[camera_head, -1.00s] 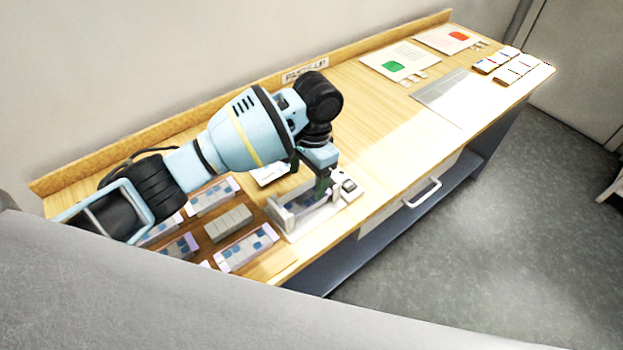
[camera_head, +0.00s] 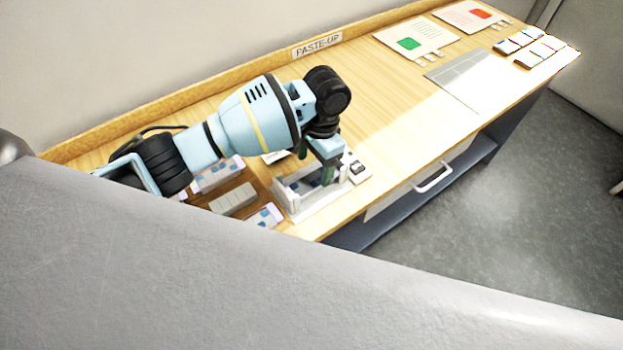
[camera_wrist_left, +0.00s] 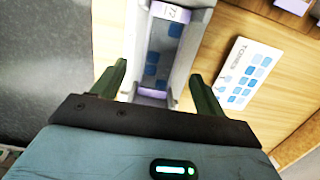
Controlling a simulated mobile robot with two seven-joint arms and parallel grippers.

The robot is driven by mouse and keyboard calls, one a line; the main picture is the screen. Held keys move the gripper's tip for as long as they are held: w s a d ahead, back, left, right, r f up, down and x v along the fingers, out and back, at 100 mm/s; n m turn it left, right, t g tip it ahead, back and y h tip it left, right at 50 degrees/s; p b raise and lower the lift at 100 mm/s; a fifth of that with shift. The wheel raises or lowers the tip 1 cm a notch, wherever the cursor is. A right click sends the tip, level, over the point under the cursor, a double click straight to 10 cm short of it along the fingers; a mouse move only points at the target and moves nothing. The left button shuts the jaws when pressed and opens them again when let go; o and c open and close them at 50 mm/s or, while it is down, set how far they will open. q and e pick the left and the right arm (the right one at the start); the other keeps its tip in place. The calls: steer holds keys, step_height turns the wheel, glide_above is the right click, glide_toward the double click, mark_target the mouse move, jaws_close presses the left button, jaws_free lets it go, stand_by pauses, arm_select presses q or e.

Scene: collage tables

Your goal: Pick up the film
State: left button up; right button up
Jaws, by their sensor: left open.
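A film strip (camera_wrist_left: 160,56) with blue patches and pale lilac ends lies in a white cradle (camera_wrist_left: 190,50), seen in the left wrist view. The cradle also shows in the head view (camera_head: 318,212) near the table's front edge. My left gripper (camera_wrist_left: 158,72) is open, with one dark green finger on either side of the cradle and strip. I cannot tell whether the fingers touch it. In the head view my left gripper (camera_head: 327,176) reaches down over the cradle and partly hides the strip. My right gripper is not in view.
A brown tray (camera_head: 243,184) with similar strips and a grey block (camera_head: 233,199) lies left of the cradle. A white TONES card (camera_wrist_left: 245,72) lies beside it. Sheets with green (camera_head: 408,44) and red (camera_head: 481,13) patches lie far right. The table middle is clear.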

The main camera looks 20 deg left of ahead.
mark_target(312, 180)
arm_select(q)
steer(key=f, duration=0.3)
steer(key=shift+s+a+f, duration=0.15)
steer(key=shift+s, duration=0.05)
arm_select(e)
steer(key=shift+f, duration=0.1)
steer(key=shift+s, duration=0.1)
